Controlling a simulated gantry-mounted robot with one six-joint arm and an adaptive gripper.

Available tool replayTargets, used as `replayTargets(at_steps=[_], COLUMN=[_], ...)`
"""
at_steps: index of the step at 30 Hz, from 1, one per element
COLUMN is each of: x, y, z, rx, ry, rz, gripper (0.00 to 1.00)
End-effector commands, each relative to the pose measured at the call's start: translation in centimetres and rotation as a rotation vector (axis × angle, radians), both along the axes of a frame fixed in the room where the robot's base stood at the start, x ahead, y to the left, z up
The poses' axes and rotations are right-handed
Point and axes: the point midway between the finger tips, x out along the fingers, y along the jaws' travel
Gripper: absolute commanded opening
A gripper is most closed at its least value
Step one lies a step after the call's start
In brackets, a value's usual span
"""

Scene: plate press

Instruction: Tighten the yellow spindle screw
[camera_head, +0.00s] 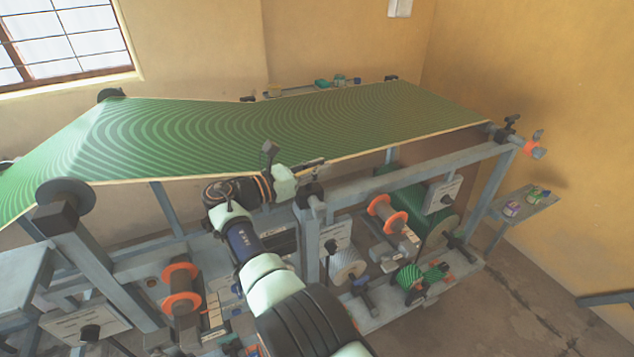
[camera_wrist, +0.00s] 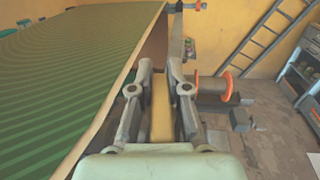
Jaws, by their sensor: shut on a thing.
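My gripper (camera_wrist: 160,72) shows in the wrist view with one finger on each side of a yellow piece, which I take for the yellow spindle screw (camera_wrist: 161,112). The fingers are shut on it. Its far end is hidden by the fingers and the frame beyond. In the head view my gripper (camera_head: 305,170) is at the front edge of the green striped plate, above the grey crossbeam. The yellow screw cannot be made out there.
The green striped plate (camera_head: 300,120) lies close beside my gripper. Below the beam (camera_head: 410,165) are orange-flanged spools (camera_head: 388,214), a green roller (camera_head: 405,205) and other machine parts. A small side shelf (camera_head: 525,205) stands at the right. The floor at the lower right is mostly clear.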

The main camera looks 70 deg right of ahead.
Motion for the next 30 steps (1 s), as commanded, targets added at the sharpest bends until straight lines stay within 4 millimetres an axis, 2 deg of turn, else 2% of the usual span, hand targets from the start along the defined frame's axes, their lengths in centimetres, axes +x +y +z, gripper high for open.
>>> replayTargets(at_steps=[15, 16, 20, 30], x=[-0.12, -0.12, -0.11, -0.08], y=[0.06, 0.06, 0.05, 0.04], z=[0.09, 0.09, 0.08, 0.5], rx=[0.0, 0.0, 0.0, -0.001], ry=[-0.001, -0.001, -0.001, -0.003], rz=[-0.012, -0.012, -0.011, -0.011], gripper=[0.0, 0.21, 0.42, 0.42])
